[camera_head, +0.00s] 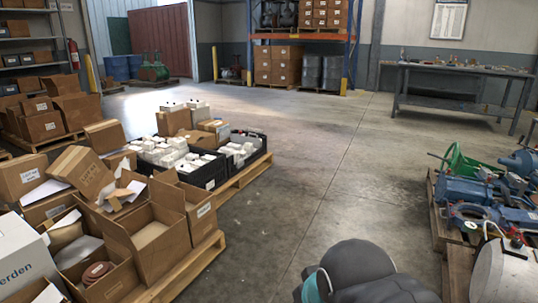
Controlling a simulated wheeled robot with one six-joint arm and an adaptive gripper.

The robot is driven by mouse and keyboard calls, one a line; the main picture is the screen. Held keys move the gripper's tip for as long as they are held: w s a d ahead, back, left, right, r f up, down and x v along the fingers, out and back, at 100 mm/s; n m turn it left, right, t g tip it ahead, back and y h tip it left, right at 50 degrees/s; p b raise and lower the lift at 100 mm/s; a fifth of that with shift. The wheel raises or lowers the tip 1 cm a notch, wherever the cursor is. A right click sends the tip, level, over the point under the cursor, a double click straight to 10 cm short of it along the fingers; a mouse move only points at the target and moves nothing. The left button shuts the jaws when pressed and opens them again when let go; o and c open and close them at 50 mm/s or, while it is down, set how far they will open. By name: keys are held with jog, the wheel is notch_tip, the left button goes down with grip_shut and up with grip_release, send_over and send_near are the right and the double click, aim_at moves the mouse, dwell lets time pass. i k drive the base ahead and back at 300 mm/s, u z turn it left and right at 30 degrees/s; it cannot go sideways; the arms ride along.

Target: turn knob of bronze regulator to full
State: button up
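I cannot pick out a bronze regulator or its knob for certain in the head view. A pallet of blue and green machine parts (470,190) stands at the right edge. In front of it, cut off by the bottom right corner, is a pale rounded tank (503,275) with a small dark fitting (516,242) on top. I cannot tell whether that fitting is a knob. A grey and teal part of my own arm shows at the bottom centre. My gripper is out of view.
Pallets with open cardboard boxes (160,235) and black crates of white cartons (205,168) line the left side. A clear concrete aisle (315,165) runs between them and the machine parts. A workbench (460,72) stands at the back right, a loaded rack (300,40) behind.

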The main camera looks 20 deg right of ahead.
aim_at(490, 227)
jog(key=z, duration=0.4)
jog(key=i, duration=2.15)
jog(key=z, duration=1.75)
jog(key=i, duration=0.9)
jog(key=z, duration=1.4)
jog(key=i, duration=0.4)
jog(key=z, duration=0.2)
